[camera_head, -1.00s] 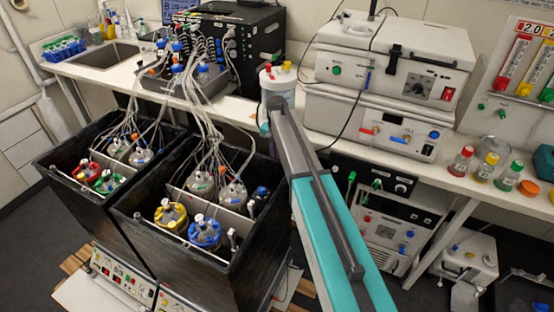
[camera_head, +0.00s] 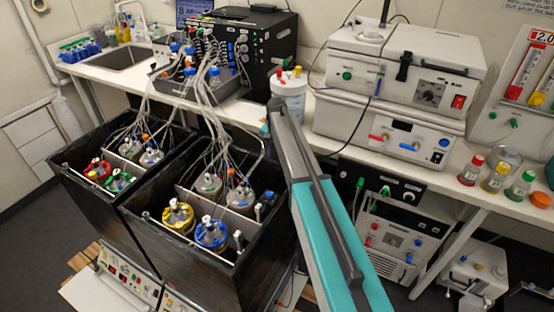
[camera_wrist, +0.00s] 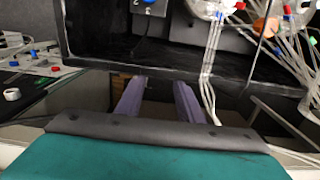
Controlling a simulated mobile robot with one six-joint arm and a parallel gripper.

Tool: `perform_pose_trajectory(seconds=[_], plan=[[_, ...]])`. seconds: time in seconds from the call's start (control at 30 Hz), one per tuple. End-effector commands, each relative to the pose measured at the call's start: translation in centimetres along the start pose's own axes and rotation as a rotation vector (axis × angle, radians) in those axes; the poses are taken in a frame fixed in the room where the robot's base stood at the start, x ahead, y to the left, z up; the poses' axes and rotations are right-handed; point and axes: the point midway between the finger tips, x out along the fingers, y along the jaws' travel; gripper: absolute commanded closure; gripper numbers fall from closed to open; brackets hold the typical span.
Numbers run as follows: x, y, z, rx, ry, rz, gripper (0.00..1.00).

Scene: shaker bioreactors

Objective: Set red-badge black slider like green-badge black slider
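No black slider with a red or green badge can be made out in either view. Two front control panels with small coloured controls, a left one (camera_head: 125,279) and a right one (camera_head: 176,302), sit low below the black tubs, too small to read. A wall panel with a red-marked gauge (camera_head: 520,80) is cut off at the right edge. My gripper (camera_wrist: 158,98) shows in the wrist view as two purple fingers standing apart, with nothing seen between them. A dark tub wall (camera_wrist: 180,65) is ahead of it. In the head view my teal arm hides the gripper.
Two black tubs, a left one (camera_head: 70,185) and a right one (camera_head: 165,258), hold capped vessels with many tubes. Stacked white machines (camera_head: 405,70) and capped jars (camera_head: 496,176) stand on the bench. Tubing (camera_wrist: 213,75) hangs near my gripper. Some floor is clear at lower left.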

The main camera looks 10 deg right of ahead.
Motion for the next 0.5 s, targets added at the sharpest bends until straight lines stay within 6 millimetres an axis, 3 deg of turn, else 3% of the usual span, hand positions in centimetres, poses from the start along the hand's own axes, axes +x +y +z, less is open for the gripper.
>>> perform_pose_trajectory(seconds=[0.27,0.5], plan=[[-0.2,0.1,0.0,0.001,0.000,0.001,0.66],[-1.9,0.1,-0.1,0.002,0.001,0.000,0.66]])
